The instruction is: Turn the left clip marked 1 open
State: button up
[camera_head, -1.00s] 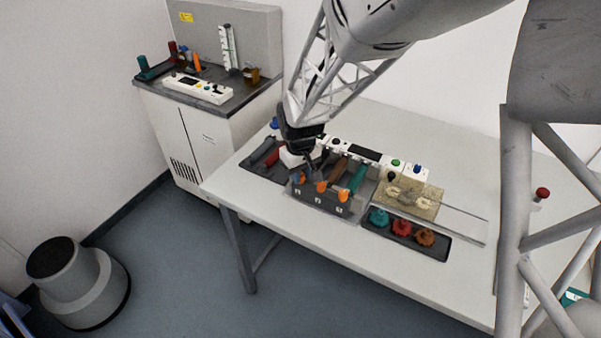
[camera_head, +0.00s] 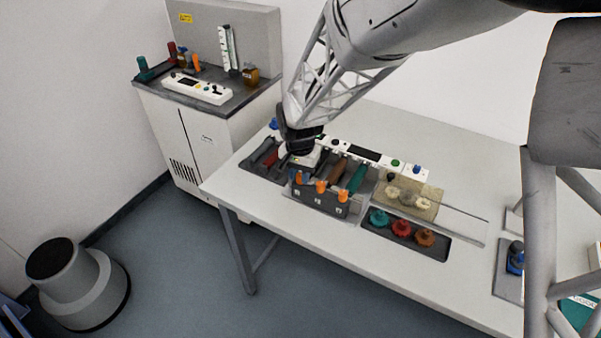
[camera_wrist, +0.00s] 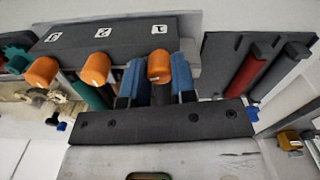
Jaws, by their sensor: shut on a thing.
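A dark clip block (camera_head: 318,202) with labels 1, 2 and 3 stands on the bench; its labels also show in the wrist view (camera_wrist: 125,42). The left clip marked 1 is an orange knob (camera_wrist: 160,66), at the right in the wrist view. My gripper (camera_wrist: 158,82) has its two blue fingers on either side of this knob, shut on it. The orange clips 2 (camera_wrist: 96,69) and 3 (camera_wrist: 42,71) are free of my fingers.
A brown cylinder (camera_head: 339,170) and a teal one (camera_head: 357,178) lie behind clips 2 and 3. A dark tray with a red cylinder (camera_wrist: 245,75) is beside the block. A tray of coloured knobs (camera_head: 402,228) stands to the right. The bench front is clear.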

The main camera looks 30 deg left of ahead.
aim_at(300, 175)
jog(key=shift+m, duration=1.7)
jog(key=o, duration=0.9)
jog(key=shift+o, duration=0.2)
jog(key=shift+r, duration=0.1)
jog(key=shift+r, duration=3.85)
